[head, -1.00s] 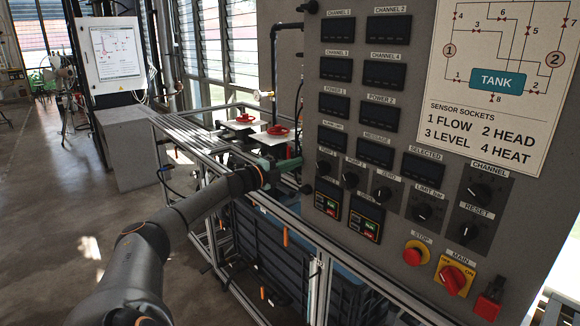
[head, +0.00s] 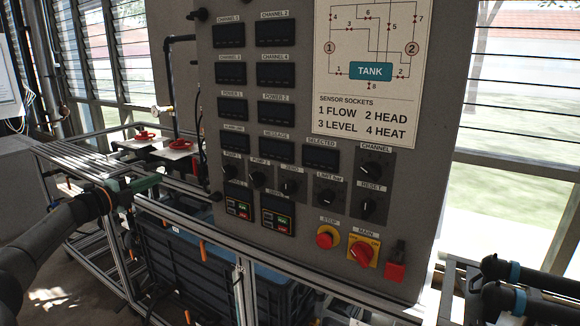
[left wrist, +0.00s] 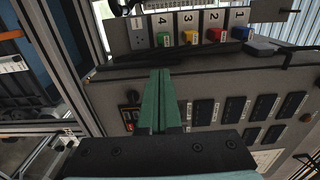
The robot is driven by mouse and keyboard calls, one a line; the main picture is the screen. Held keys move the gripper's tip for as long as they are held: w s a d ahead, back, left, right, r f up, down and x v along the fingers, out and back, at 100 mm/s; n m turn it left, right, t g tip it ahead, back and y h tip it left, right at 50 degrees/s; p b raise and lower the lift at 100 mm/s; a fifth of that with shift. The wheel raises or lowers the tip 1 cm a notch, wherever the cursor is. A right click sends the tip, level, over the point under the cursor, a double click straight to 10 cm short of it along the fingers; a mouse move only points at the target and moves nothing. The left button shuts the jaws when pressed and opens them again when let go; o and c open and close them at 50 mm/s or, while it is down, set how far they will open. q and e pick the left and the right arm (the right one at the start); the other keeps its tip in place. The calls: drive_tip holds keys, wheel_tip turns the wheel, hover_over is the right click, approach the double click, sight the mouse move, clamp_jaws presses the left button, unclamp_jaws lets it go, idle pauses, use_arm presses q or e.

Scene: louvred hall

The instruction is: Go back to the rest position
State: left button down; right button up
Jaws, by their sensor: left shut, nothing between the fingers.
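My left arm comes in from the left in the head view, and my left gripper (head: 146,184) is beside the left edge of the grey control panel (head: 318,228). In the left wrist view the green fingers of my left gripper (left wrist: 160,100) lie together, shut with nothing between them. The panel (left wrist: 215,95) fills much of that view behind the fingers, with dark displays on it. My right gripper is not in view.
A metal frame (head: 75,160) carries red valve handwheels (head: 181,144). A dark blue crate (head: 185,262) sits inside the frame below. The panel bears a red stop button (head: 326,238) and a main switch (head: 362,252). Black pipes (head: 530,275) stand at the right.

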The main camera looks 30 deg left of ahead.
use_arm(q)
drive_tip(key=w+d+f+n+g+h, duration=0.1)
drive_tip(key=w+d+f, duration=0.1)
drive_tip(key=d+f, duration=0.6)
drive_tip(key=w+d+f+n+g, duration=0.15)
drive_tip(key=d+f, duration=0.35)
drive_tip(key=f, duration=0.7)
drive_tip(key=s+d+f+n+g+h+p, duration=0.1)
drive_tip(key=s+d+f+n, duration=0.25)
drive_tip(key=d+f, duration=1)
drive_tip(key=s+d+f+n+g, duration=0.1)
drive_tip(key=s+d+f+n, duration=0.2)
drive_tip(key=d, duration=0.5)
drive_tip(key=s+d+f+n+g, duration=0.1)
drive_tip(key=s+d+f+g, duration=0.1)
drive_tip(key=s+d+f, duration=0.35)
drive_tip(key=s+d+r+n+g, duration=0.1)
drive_tip(key=s+d+n, duration=0.1)
drive_tip(key=s+d, duration=0.3)
drive_tip(key=s+d+r+n+g+h+p, duration=0.1)
drive_tip(key=s+d+n, duration=0.2)
drive_tip(key=d, duration=0.9)
drive_tip(key=s, duration=0.3)
drive_tip(key=shift+d+r, duration=0.35)
drive_tip(key=shift+r, duration=0.05)
